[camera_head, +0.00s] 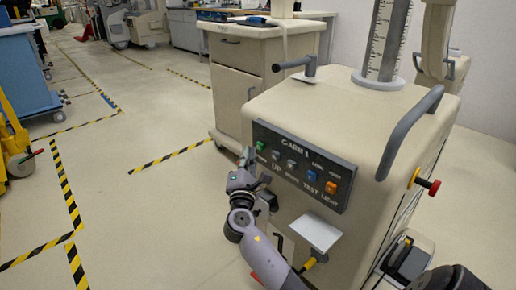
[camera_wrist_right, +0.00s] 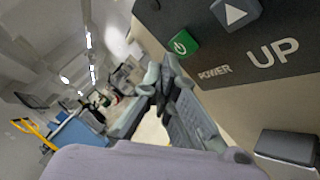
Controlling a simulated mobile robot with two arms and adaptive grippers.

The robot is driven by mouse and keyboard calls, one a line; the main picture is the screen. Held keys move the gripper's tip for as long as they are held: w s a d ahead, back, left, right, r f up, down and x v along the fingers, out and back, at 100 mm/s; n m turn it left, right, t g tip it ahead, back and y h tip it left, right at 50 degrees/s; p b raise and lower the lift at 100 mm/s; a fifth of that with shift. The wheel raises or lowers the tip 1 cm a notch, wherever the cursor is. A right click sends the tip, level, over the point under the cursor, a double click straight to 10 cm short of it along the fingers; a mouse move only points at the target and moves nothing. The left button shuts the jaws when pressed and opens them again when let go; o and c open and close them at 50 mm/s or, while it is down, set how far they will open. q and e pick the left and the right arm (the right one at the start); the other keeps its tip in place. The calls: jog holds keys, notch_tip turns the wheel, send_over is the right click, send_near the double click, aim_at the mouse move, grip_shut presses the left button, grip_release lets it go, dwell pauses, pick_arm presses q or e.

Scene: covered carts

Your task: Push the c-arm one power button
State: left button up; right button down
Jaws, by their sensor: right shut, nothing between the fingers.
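The C-arm 1 unit (camera_head: 330,105) is a beige cabinet with a dark control panel (camera_head: 318,184) on its front. The green power button (camera_head: 260,146) sits at the panel's left end; it also shows in the right wrist view, where the green button (camera_wrist_right: 183,43) carries a white power symbol above the word POWER. My right gripper (camera_head: 246,157) is just left of the panel, close to the green button. In the right wrist view my right gripper (camera_wrist_right: 165,75) is shut and empty, its tips a little below and left of the button, seemingly apart from it. My left gripper is not in view.
Blue, orange and other buttons (camera_head: 311,176) line the panel. A grey side handle (camera_head: 410,132) and a red knob (camera_head: 434,187) stick out at right. A beige cart (camera_head: 235,85) stands behind. Open floor with striped tape (camera_head: 150,215) lies at left.

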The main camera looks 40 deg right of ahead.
jog(key=shift+d, duration=0.1)
dwell(0.5)
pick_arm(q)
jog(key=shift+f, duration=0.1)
pick_arm(e)
jog(key=shift+d, duration=0.6)
dwell(0.4)
jog(key=shift+a, duration=0.65)
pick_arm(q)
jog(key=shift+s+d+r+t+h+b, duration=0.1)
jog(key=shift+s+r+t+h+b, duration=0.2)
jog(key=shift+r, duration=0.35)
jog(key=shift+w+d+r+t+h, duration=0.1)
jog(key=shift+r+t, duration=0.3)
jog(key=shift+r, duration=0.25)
pick_arm(e)
jog(key=a, duration=0.6)
jog(key=shift+s, duration=0.25)
